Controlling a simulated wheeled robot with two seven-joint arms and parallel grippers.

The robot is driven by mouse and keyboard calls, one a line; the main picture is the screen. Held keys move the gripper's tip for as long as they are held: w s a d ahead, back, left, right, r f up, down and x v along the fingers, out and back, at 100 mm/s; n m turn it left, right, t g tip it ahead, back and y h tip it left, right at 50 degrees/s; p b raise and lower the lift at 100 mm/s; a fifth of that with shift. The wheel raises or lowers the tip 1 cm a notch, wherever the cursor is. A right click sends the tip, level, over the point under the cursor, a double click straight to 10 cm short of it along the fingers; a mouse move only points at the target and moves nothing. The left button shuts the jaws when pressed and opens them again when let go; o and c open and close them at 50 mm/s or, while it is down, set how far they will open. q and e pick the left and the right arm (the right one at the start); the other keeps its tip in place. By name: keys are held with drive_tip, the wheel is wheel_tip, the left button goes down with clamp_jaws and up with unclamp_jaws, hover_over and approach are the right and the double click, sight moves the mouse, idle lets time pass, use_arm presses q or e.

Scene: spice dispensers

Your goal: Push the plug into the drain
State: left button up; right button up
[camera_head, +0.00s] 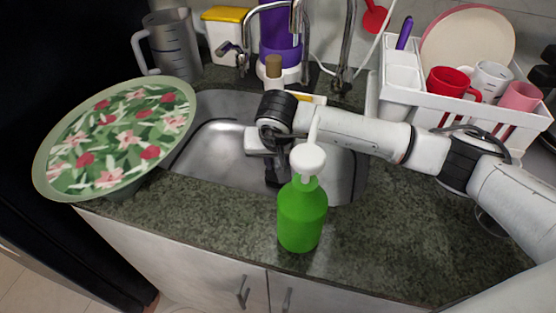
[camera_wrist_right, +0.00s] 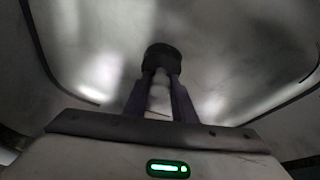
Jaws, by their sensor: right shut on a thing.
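My right gripper (camera_head: 277,182) points down into the steel sink basin (camera_head: 215,148) in the head view. In the right wrist view its two dark fingers (camera_wrist_right: 161,92) are closed around a pale stem. The round black plug (camera_wrist_right: 163,57) shows just beyond the fingertips, low over or at the sink floor. The drain does not show; the plug and gripper cover that part of the floor, so I cannot tell whether the plug touches it. In the head view the plug is hidden by the gripper and the green bottle. My left gripper is not in view.
A green soap bottle (camera_head: 302,213) with a white pump stands on the front counter, close to my right arm. A floral plate (camera_head: 120,135) lies left of the sink. A white dish rack (camera_head: 455,103) with mugs stands at right. The faucet (camera_head: 262,12) is behind.

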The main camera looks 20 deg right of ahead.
drive_tip(key=shift+f, duration=0.1)
idle(0.3)
drive_tip(key=shift+f+b, duration=0.8)
drive_tip(key=shift+f, duration=0.05)
drive_tip(key=shift+f+b, duration=0.3)
drive_tip(key=shift+b, duration=0.05)
drive_tip(key=o, duration=1.2)
drive_tip(key=shift+f, duration=0.1)
drive_tip(key=shift+c, duration=0.2)
